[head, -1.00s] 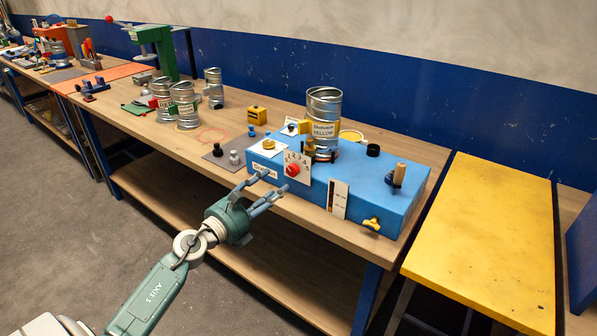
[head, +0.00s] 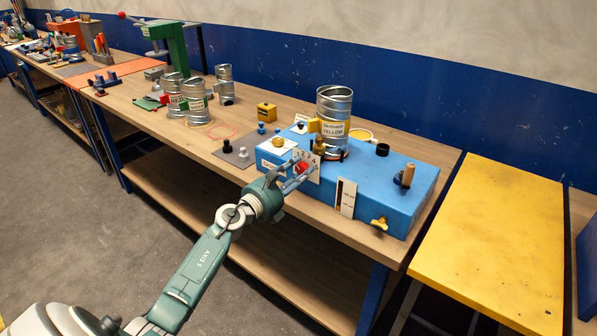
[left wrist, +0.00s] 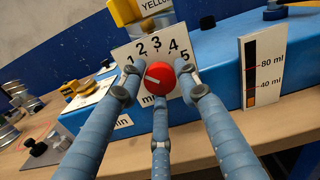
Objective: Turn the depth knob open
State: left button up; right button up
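A red round knob (left wrist: 160,78) sits on a white dial plate (left wrist: 156,50) numbered 1 to 5, with "min" partly visible below. Its pale pointer mark aims left and slightly up, toward the 1. The knob also shows in the head view (head: 302,167), on the front of a blue box (head: 372,197). My left gripper (head: 306,172) is at the knob. In the left wrist view its three fingers (left wrist: 160,86) are spread, one left, one right and one below the knob, with gaps at the sides. No "depth" label is readable. My right gripper is out of view.
A yellow wing knob (head: 380,223) and a ml gauge (head: 346,197) are on the box's front. A metal can (head: 334,115) and a wooden-handled part (head: 408,175) stand on top. A yellow table (head: 490,250) is at right; more cans (head: 196,102) stand at left.

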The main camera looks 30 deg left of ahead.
pick_arm(q)
jog(key=c, duration=0.5)
